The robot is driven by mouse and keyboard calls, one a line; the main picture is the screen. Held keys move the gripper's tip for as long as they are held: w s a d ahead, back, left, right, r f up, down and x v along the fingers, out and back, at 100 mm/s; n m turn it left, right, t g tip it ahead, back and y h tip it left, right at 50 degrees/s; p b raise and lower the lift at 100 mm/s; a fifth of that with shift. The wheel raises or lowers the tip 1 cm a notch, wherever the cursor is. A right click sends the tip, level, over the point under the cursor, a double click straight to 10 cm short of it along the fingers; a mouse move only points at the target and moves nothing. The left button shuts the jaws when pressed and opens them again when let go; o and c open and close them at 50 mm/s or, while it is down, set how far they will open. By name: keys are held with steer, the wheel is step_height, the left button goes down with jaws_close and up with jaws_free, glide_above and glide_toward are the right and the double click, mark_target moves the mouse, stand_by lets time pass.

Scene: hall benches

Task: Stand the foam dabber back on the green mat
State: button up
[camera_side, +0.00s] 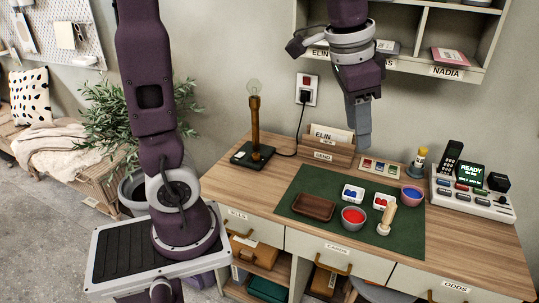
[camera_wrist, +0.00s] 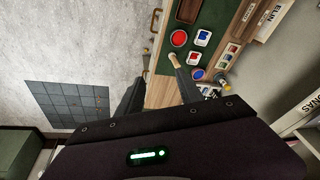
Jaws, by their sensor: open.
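The foam dabber, which I take to be the pale wooden handle with a wider pale foot (camera_side: 386,220), stands apparently upright on the front right of the green mat (camera_side: 408,240). It also shows in the wrist view (camera_wrist: 174,61), close to the tip of one finger. My gripper (camera_side: 363,143) hangs above the back of the desk, well above the dabber and apart from it. In the wrist view its two fingers (camera_wrist: 159,68) are spread, with nothing held between them. The dabber's underside is hidden.
On the mat are a red bowl (camera_side: 353,217), a blue bowl (camera_side: 411,195), two white dishes with red and blue, and a brown tray (camera_side: 313,206). Behind stand a yellow-topped item (camera_side: 419,160), a telephone console (camera_side: 470,195) and a bulb lamp (camera_side: 254,125). Shelves (camera_side: 405,40) hang above.

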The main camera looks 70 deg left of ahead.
steer(key=s+f+n+t, duration=0.2)
steer(key=s+n, duration=0.1)
steer(key=s, duration=1.4)
steer(key=shift+s+d+n, duration=0.2)
steer(key=shift+d+n, duration=0.2)
